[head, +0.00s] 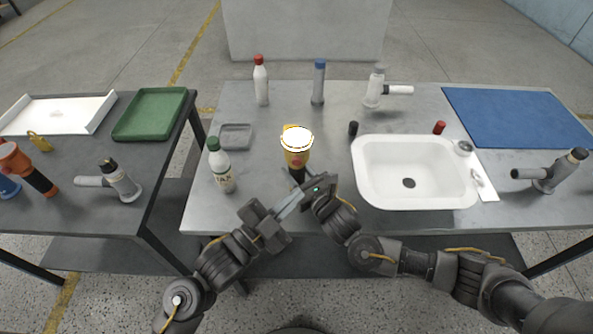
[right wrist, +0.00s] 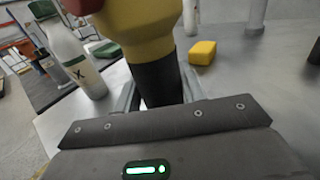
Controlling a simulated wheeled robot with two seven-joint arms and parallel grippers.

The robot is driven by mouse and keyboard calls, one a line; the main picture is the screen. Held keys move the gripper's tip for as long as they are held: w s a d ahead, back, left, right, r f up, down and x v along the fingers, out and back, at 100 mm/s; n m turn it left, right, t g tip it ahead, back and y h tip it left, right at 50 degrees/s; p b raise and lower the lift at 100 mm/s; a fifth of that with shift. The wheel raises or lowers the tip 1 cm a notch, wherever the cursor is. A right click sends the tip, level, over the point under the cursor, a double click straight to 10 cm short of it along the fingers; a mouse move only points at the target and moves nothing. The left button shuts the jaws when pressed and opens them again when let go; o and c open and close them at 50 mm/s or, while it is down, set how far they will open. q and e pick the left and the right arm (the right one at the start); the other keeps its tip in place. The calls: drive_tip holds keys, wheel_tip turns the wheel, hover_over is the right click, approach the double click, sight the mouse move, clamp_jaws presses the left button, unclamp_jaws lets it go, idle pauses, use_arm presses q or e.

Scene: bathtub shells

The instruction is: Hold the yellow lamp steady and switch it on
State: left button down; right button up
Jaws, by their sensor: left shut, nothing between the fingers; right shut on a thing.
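The yellow lamp (head: 297,158) stands upright over the middle table, its round top bright white as if lit. A reddish spot shows on its near side. My right gripper (head: 300,181) is shut on the lamp's black handle; in the right wrist view the handle (right wrist: 160,82) sits between the fingers below the yellow head (right wrist: 150,35). A red part (right wrist: 85,5) shows at the top edge there. My left gripper (head: 299,194) is shut and empty, just below the lamp and close beside the right gripper. Whether it touches anything is unclear.
A green-capped bottle (head: 221,170) stands left of the lamp, with a grey tray (head: 236,137) behind it. A white sink (head: 365,180) lies to the right. A yellow block (right wrist: 202,52) is behind the lamp. Bottles (head: 261,85) stand at the back.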

drive_tip(key=o, duration=1.2)
drive_tip(key=shift+s, duration=0.1)
drive_tip(key=v, duration=0.7)
drive_tip(key=shift+s+d, duration=0.15)
drive_tip(key=shift+s, duration=0.1)
